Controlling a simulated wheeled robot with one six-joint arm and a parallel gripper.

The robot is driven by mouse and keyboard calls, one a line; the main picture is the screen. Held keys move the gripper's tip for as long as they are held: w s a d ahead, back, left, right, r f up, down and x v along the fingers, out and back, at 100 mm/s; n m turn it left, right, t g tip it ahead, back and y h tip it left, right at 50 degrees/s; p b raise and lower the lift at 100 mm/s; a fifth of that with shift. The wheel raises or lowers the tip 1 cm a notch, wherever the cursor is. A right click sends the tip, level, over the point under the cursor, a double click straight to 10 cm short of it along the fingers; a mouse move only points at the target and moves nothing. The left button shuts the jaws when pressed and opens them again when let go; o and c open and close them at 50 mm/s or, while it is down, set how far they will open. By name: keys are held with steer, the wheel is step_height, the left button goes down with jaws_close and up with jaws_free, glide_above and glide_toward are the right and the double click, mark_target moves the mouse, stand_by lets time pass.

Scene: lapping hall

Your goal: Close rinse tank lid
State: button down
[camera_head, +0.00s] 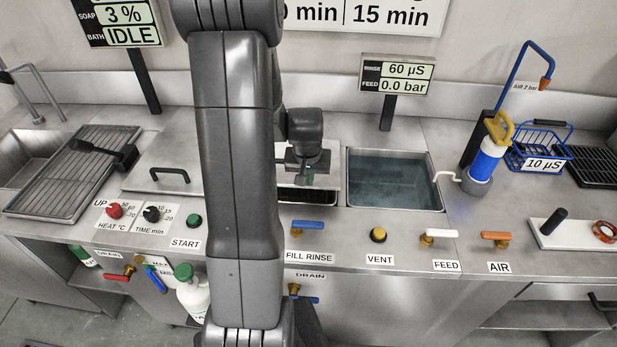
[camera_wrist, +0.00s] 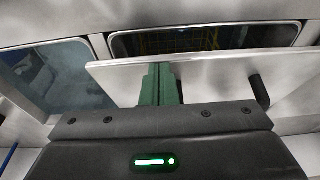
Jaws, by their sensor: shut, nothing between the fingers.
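The rinse tank (camera_head: 395,180) is open at the middle right of the counter, with bluish water showing; it also shows at the left of the wrist view (camera_wrist: 65,78). A flat steel lid (camera_head: 327,183) lies left of it, partly covering a dark opening. In the wrist view the lid (camera_wrist: 215,85) spans the middle, with a dark handle (camera_wrist: 259,92) at its right. My gripper (camera_head: 308,178) is over the lid, pointing down. Its green fingers (camera_wrist: 160,85) are shut and empty, in front of the lid; I cannot tell whether they touch it.
The dark opening (camera_head: 305,195) shows below the lid's front edge. A closed lid with a handle (camera_head: 170,174) is farther left. A blue-and-white bottle (camera_head: 487,160) and a blue wire basket (camera_head: 540,145) stand to the right. Valve handles and buttons line the front; a display (camera_head: 397,75) rises behind the tank.

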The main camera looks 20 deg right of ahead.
steer(key=f+b, duration=0.2)
steer(key=b, duration=0.1)
steer(key=f+b, duration=0.1)
steer(key=shift+s+a+f+t, duration=0.2)
steer(key=shift+s+f+t, duration=0.15)
steer(key=shift+s+t, duration=0.05)
steer(key=f+b, duration=0.2)
steer(key=b, duration=0.1)
steer(key=shift+s+a+f, duration=0.15)
steer(key=shift+s+f, duration=0.15)
steer(key=shift+f, duration=0.1)
steer(key=shift+s, duration=0.1)
steer(key=shift+f, duration=0.1)
steer(key=shift+a, duration=0.1)
step_height(320, 180, up, 5)
steer(key=p, duration=0.3)
steer(key=v, duration=0.9)
steer(key=shift+s+a, duration=0.35)
steer(key=shift+s, duration=0.1)
